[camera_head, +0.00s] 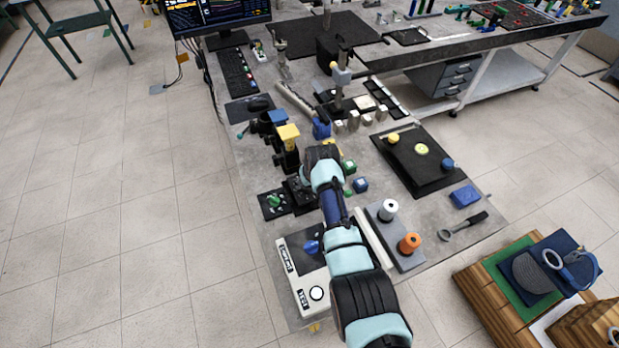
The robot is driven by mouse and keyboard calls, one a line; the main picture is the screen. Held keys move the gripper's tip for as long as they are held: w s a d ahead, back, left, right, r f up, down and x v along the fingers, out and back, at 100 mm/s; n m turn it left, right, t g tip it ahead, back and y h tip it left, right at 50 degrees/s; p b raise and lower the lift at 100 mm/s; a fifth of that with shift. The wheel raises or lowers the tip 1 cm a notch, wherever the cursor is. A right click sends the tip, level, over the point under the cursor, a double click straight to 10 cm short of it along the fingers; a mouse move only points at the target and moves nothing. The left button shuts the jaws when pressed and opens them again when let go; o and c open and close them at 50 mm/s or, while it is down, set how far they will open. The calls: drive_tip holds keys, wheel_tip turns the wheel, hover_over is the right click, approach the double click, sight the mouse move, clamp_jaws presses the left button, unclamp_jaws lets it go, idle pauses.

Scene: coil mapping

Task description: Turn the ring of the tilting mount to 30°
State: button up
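My arm reaches up from the bottom right over the grey bench, and my gripper (297,188) is a dark shape at its far end, low over the bench beside a small black plate. The arm's wrist covers part of it, and the fingers are too small and dark to read. Just beyond it stands a black upright fixture with a yellow block (287,132) on top. I cannot tell for sure which fixture is the tilting mount. Its ring and any angle marks cannot be made out.
A black plate with a green knob (273,202) lies left of my gripper. A grey block (378,214) with white and orange spools and a black board (438,181) stand right.

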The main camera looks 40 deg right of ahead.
idle(0.5)
drive_tip(key=o, duration=1.1)
drive_tip(key=shift+o, duration=0.2)
drive_tip(key=v, duration=1.2)
